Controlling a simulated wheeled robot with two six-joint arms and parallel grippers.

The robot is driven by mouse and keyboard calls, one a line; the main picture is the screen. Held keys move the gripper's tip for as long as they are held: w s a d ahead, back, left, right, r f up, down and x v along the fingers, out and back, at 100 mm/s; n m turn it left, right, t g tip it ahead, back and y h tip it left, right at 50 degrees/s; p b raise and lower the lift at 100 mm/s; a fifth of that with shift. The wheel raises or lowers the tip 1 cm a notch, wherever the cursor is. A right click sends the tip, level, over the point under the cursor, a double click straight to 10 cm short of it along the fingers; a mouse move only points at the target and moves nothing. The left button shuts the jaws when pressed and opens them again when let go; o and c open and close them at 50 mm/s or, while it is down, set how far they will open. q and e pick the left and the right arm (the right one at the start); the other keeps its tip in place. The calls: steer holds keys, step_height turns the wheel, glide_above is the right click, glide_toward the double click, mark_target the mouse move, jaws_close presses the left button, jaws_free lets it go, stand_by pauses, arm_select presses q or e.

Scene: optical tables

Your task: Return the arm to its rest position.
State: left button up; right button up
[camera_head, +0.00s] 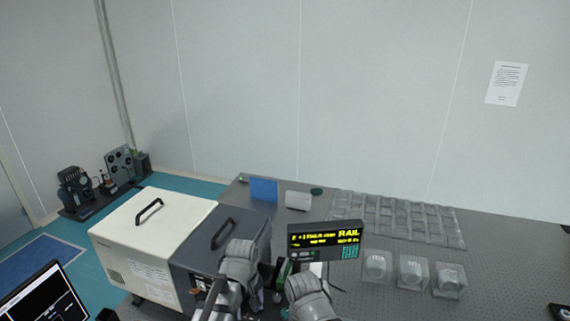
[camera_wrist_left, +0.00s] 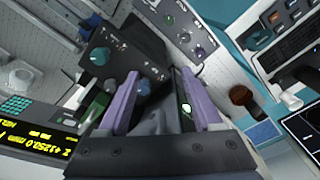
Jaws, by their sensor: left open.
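My left gripper (camera_head: 256,297) is low in the middle of the head view, in front of the dark grey instrument box, and partly hidden by my grey arm links. In the left wrist view its two purple fingers (camera_wrist_left: 160,104) stand apart, with nothing seen held between them. A dark panel with knobs (camera_wrist_left: 125,55) lies beyond the fingers there. The fingers of my right gripper do not show.
A cream box (camera_head: 150,232) and a dark grey box (camera_head: 222,228), both with handles, stand at left. A lit rail readout (camera_head: 324,240) is close right of my arm. Clear trays (camera_head: 395,217) and several clear cases (camera_head: 412,271) occupy the perforated table (camera_head: 500,255).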

arm_select(q)
steer(key=s+a+m, duration=0.5)
steer(key=a, duration=0.1)
steer(key=s+d+f+m+b, duration=0.1)
steer(key=s+d+f+b, duration=0.1)
steer(key=f+b, duration=0.5)
steer(key=s+d+f+m+b, duration=0.2)
steer(key=d+f+b, duration=0.2)
steer(key=f+b, duration=0.4)
steer(key=s+d+f+m+y+b, duration=0.1)
steer(key=d+f+b, duration=0.3)
steer(key=f+b, duration=0.4)
steer(key=shift+s+m+g, duration=0.3)
steer(key=shift+s, duration=0.3)
